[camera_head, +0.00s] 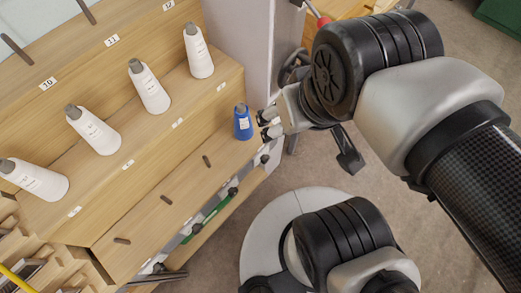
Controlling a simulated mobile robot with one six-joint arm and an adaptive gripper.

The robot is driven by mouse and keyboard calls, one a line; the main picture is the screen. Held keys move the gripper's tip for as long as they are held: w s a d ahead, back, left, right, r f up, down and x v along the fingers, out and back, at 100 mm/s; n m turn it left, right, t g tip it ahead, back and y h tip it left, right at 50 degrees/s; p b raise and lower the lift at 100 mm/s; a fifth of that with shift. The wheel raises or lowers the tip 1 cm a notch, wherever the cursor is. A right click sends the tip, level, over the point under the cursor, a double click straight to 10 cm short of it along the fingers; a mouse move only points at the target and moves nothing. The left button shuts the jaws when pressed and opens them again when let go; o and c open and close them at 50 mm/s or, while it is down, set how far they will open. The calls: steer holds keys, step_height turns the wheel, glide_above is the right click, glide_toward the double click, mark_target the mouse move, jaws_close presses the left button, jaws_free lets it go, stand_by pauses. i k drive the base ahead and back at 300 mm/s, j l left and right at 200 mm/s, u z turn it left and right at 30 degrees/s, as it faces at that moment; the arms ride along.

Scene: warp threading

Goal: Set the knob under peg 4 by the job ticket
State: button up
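My gripper (267,124) is at the right end of the lowest wooden shelf, its two dark fingertips apart and empty. They point left at a small blue cone (242,123) with a grey tip. A narrow gap seems to separate them from it. Dark knobs run along the front below the lowest step; the rightmost knob (264,158) is just below my gripper, near the blue cone. Another knob (232,191) is further left. Their settings are too small to read. I cannot read a label for peg 4, and I see no job ticket.
White cones with grey tips, such as one white cone (198,52), stand on the middle step. Bare dark pegs (166,199) stick out of the lowest step. A green strip (215,210) lies below. A grey post (240,40) rises behind my gripper.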

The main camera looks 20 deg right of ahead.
mark_target(265, 158)
steer(key=k+l+u, duration=0.15)
steer(key=k+l, duration=0.15)
steer(key=l, duration=0.25)
steer(key=k+l+u, duration=0.2)
steer(key=l, duration=0.35)
steer(key=k+l+u, duration=0.15)
steer(key=k+l, duration=0.3)
